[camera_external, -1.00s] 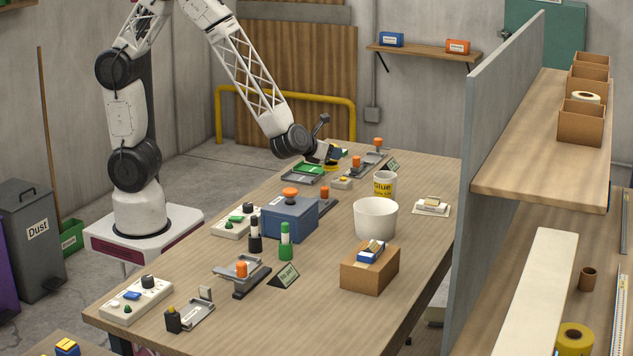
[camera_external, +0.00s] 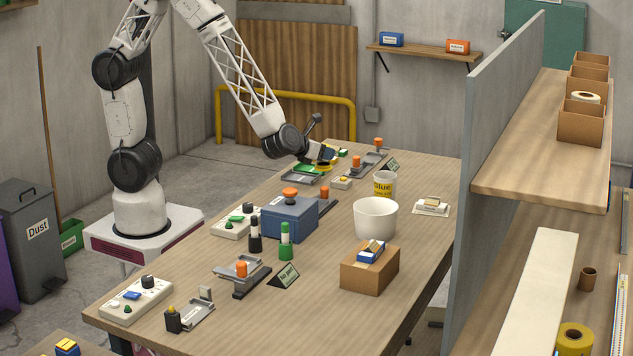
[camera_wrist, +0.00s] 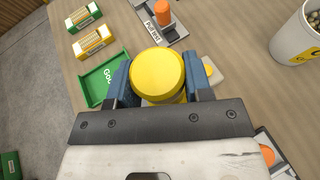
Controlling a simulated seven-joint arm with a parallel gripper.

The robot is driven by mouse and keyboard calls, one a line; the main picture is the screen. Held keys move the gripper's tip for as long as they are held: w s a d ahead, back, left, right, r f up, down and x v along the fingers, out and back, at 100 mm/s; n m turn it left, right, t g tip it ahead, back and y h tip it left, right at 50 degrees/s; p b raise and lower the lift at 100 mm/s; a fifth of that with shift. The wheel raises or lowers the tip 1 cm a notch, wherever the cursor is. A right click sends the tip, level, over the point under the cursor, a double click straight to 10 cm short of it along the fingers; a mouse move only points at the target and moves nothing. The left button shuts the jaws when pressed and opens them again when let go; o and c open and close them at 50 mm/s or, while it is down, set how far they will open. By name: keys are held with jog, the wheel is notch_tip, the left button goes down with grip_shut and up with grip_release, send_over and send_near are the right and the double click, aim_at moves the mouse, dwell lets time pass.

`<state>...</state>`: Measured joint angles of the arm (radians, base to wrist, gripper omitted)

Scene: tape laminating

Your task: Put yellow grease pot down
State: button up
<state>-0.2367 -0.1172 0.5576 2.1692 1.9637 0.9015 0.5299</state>
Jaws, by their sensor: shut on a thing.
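The yellow grease pot (camera_wrist: 158,74) is a round yellow pot, held between the blue fingers of my gripper (camera_wrist: 158,85) in the wrist view. In the external view my gripper (camera_external: 322,158) is low over the far end of the table, and only a little yellow of the pot (camera_external: 326,165) shows. A green tray with white lettering (camera_wrist: 100,80) lies just left of the pot in the wrist view. It shows in the external view (camera_external: 308,168) beside my gripper. I cannot tell whether the pot's base touches the table.
Two small boxes, one green (camera_wrist: 82,17) and one yellow (camera_wrist: 92,41), lie beyond the tray. A tape holder with an orange knob (camera_wrist: 162,14) stands ahead. A white glue tub (camera_wrist: 298,38) is at right. Bare table (camera_wrist: 225,45) lies between them.

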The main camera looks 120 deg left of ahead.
jog(key=s+d, duration=0.7)
jog(key=s, duration=0.4)
jog(key=s+d, duration=0.8)
jog(key=s, duration=0.4)
jog(key=shift+s+t, duration=0.25)
jog(key=shift+t, duration=0.05)
jog(key=shift+w, duration=0.15)
jog(key=w+a, duration=0.1)
jog(key=w, duration=0.4)
jog(key=w+a+f, duration=0.1)
jog(key=w+a, duration=0.1)
jog(key=w, duration=0.3)
jog(key=w+a, duration=0.2)
jog(key=w, duration=0.3)
jog(key=shift+f, duration=0.3)
jog(key=shift+f, duration=1.75)
jog(key=shift+f, duration=0.1)
